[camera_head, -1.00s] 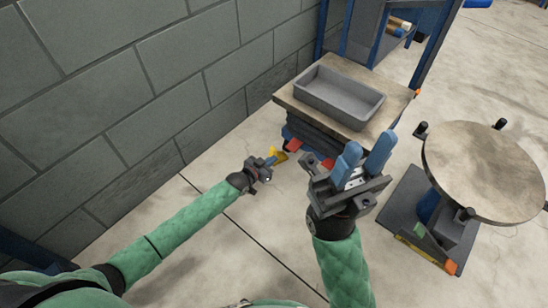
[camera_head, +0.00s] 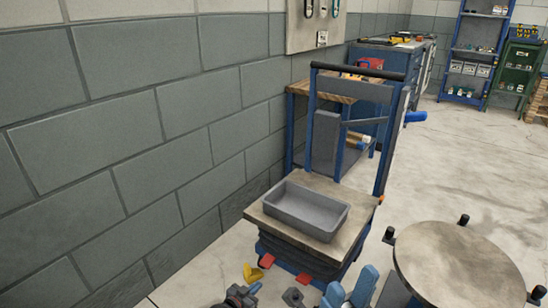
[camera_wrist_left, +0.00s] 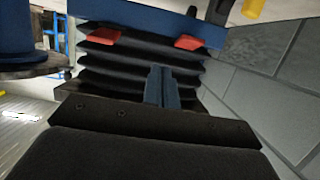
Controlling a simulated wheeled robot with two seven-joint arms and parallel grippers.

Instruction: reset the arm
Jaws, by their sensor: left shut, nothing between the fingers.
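My left gripper (camera_head: 254,288) is at the bottom edge of the head view, low in front of the lift cart. In the left wrist view its blue fingers (camera_wrist_left: 161,86) are together with nothing between them, pointing at the cart's black bellows (camera_wrist_left: 135,66). My right gripper (camera_head: 350,289) is at the bottom edge too, to the right. Its blue fingers stand apart, and I see nothing between them. Most of both arms is out of the head view.
A grey tray (camera_head: 318,221) rests on the cart's wooden top (camera_head: 272,222). A yellow piece (camera_head: 252,273) is close beyond my left gripper. A round table (camera_head: 458,265) stands right; a block wall (camera_head: 120,150) runs along the left. Clear floor (camera_head: 455,165) lies beyond the round table.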

